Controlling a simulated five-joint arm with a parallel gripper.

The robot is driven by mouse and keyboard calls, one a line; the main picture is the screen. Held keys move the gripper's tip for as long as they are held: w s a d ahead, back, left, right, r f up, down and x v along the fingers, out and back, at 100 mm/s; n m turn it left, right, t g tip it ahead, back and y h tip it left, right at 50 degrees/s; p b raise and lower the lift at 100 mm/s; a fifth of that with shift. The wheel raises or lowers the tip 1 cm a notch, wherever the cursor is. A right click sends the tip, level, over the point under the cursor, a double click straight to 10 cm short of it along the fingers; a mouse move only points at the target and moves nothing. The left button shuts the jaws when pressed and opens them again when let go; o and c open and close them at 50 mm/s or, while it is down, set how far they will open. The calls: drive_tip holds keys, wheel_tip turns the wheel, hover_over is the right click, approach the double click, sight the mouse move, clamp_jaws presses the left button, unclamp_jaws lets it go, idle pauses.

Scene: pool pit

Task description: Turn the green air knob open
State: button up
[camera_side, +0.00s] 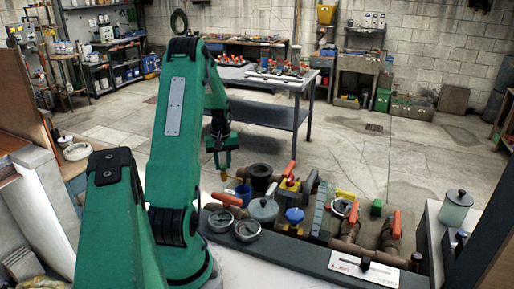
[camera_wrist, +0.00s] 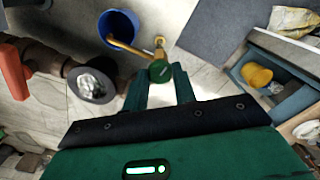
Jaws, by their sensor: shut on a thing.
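The green air knob (camera_wrist: 160,71) sits at the end of a brass pipe (camera_wrist: 127,47) in the wrist view. My gripper (camera_wrist: 159,78) has its two green fingers on either side of the knob and is shut on it. In the side view my gripper (camera_side: 222,158) points down, with a bit of brass (camera_side: 223,174) just below it. The knob itself is hidden there by my gripper. I cannot tell how far the knob is turned.
A blue bucket (camera_wrist: 118,30) stands close to the brass pipe. Pipes with orange handles (camera_side: 290,170), a blue-topped fitting (camera_side: 294,215) and round lidded pots (camera_side: 263,209) crowd the right side. A metal workbench (camera_side: 262,80) stands behind, with open concrete floor around it.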

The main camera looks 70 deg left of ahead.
sight(223, 166)
drive_tip(key=n, duration=0.5)
idle(0.4)
drive_tip(key=shift+r, duration=0.1)
drive_tip(key=o, duration=1)
drive_tip(key=shift+r, duration=3.85)
